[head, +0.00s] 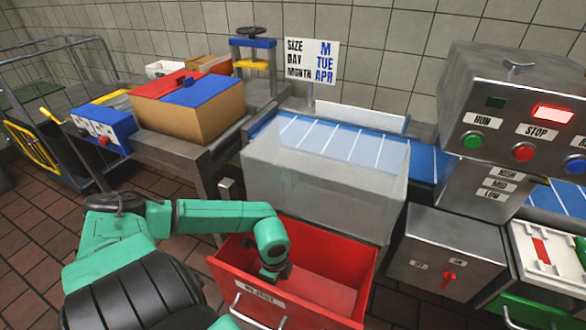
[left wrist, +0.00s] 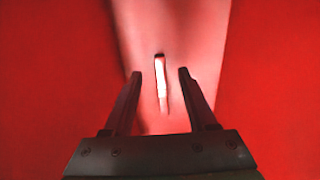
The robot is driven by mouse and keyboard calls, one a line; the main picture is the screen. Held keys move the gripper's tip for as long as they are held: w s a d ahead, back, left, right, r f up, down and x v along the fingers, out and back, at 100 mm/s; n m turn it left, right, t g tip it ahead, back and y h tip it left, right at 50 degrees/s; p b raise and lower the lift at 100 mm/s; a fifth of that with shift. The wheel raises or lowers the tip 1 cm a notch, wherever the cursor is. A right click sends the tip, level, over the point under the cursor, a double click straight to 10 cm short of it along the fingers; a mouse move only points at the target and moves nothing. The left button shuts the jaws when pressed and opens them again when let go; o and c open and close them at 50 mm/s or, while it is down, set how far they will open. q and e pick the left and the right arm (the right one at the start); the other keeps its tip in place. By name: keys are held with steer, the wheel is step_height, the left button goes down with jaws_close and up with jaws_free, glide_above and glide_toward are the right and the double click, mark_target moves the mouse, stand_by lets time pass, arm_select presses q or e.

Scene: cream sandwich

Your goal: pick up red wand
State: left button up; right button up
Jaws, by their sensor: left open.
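My left gripper (head: 274,272) reaches down into the open red drawer labelled REJECT (head: 345,283). In the left wrist view my left gripper (left wrist: 159,73) is open, its two dark fingers apart with nothing held. A slim wand-like thing (left wrist: 160,80) shows between the fingers in the picture, beyond their tips. It looks pale pink to white in the glare, with a dark end at the top. It appears to be inside the red drawer, apart from both fingers. In the head view it is hidden. My right gripper is not in view.
The red drawer walls surround my left gripper. A clear box-shaped cover (head: 325,190) stands just behind the drawer, by the blue conveyor (head: 425,160). A grey box with a red knob (head: 447,262) stands to the right. A white tray with a red strip (head: 556,270) is farther right.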

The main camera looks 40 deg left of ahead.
arm_select(q)
steer(key=f, duration=0.5)
steer(key=shift+a, duration=0.25)
steer(key=shift+s+r, duration=0.1)
jaws_close()
